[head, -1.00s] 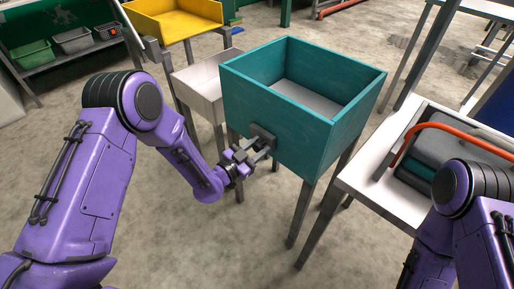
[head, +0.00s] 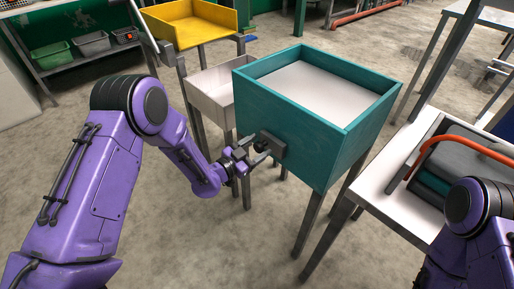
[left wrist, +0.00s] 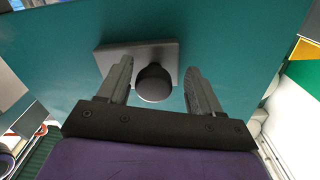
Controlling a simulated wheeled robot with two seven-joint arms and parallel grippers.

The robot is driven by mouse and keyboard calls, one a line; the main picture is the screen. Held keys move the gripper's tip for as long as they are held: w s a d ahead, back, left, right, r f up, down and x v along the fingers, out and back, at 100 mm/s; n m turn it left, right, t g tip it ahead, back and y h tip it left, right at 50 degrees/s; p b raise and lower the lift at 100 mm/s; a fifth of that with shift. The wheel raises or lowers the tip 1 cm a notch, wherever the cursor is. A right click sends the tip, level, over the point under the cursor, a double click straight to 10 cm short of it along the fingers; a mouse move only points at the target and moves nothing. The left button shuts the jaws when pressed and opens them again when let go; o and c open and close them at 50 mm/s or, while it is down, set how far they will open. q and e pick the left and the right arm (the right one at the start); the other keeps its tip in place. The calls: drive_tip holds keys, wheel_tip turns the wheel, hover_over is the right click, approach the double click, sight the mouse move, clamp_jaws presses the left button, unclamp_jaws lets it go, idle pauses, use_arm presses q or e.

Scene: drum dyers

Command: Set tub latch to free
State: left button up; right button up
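The teal tub (head: 300,140) stands on grey legs in the middle of the head view. On its front wall is a latch: a grey plate (head: 278,151) with a dark round knob (left wrist: 153,83). My left gripper (head: 257,156) is at the latch, in front of the tub wall. In the left wrist view its two fingers (left wrist: 158,84) stand apart, one on each side of the knob, with a gap visible on both sides. My right arm is at the right edge of the head view; its gripper is out of view.
A white table (head: 378,188) with a grey machine and an orange-red tube (head: 465,142) stands close to the tub's right. A whitish box (head: 212,92) and a yellow tray (head: 190,22) are behind left. Shelves with bins (head: 92,43) are at the back left.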

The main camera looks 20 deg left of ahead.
use_arm(q)
drive_tip(key=shift+s, duration=0.1)
drive_tip(key=v, duration=1)
drive_tip(key=shift+s+a+b, duration=0.15)
drive_tip(key=shift+b, duration=0.15)
drive_tip(key=s+a+f+n+g+y+p, duration=0.45)
drive_tip(key=s+f+n+y, duration=0.4)
drive_tip(key=n, duration=0.35)
drive_tip(key=s+a+f+n+g+y+p, duration=0.1)
drive_tip(key=s+n+g+y+p, duration=0.1)
drive_tip(key=s, duration=0.8)
drive_tip(key=s+a+f+n+g+y+p, duration=0.1)
drive_tip(key=s+g+p, duration=0.3)
drive_tip(key=s, duration=0.7)
drive_tip(key=shift+a+f+n+g+y, duration=0.45)
drive_tip(key=shift+a+g, duration=0.1)
drive_tip(key=shift+g, duration=0.4)
